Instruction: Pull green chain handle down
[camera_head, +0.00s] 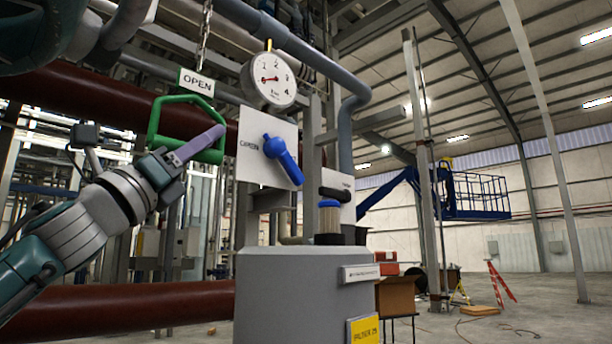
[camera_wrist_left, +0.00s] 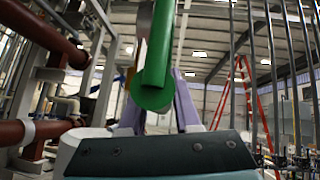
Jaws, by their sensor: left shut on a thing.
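The green chain handle (camera_head: 154,122) is a closed loop that hangs from a metal chain (camera_head: 204,38) at the upper left of the head view. A white OPEN sign (camera_head: 196,82) hangs at its top. My left gripper (camera_head: 200,146) has purple fingers and is shut on the handle's lower bar. In the left wrist view the green handle (camera_wrist_left: 158,58) comes end-on between the purple fingers and hides part of them. My right gripper is not in view.
A round pressure gauge (camera_head: 268,80) and a blue lever (camera_head: 283,158) on a white plate are just right of the handle. A grey tank (camera_head: 300,290) stands below them. Dark red pipes (camera_head: 110,308) run behind my left arm. A red ladder (camera_head: 500,282) stands far right.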

